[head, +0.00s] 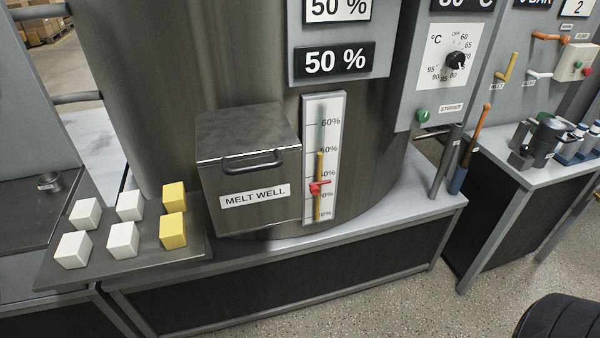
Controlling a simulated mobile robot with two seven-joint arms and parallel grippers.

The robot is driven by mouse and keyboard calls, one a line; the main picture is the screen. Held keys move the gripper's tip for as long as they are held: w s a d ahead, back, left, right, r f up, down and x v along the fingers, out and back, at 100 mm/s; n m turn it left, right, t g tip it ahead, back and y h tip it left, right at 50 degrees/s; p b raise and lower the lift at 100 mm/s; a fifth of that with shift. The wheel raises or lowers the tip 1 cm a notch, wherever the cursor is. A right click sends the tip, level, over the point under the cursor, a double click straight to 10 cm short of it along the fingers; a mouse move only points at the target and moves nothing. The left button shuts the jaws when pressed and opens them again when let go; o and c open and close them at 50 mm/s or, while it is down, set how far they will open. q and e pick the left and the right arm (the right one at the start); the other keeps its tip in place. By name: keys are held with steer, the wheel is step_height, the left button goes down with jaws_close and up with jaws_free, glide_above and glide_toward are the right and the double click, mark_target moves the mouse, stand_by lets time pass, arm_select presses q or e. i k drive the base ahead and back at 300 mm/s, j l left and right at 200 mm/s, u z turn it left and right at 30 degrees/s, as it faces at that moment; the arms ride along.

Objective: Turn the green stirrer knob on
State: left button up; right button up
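The green stirrer knob (423,115) is small and round. It sits low on the grey control panel (411,90), just left of the white STIRRER label (453,107). Its turn position is too small to tell. Above it on the same panel is a black temperature dial (455,61) on a white scale. Neither of my grippers is in the head view. A dark rounded part, which may be mine, shows at the bottom right corner.
The closed MELT WELL box (249,165) and a level gauge (322,160) with a red pointer stand left of the panel. White and yellow blocks (125,240) lie on a dark tray. Floor in front is clear.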

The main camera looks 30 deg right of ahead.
mark_target(422, 115)
steer(key=z, duration=1.65)
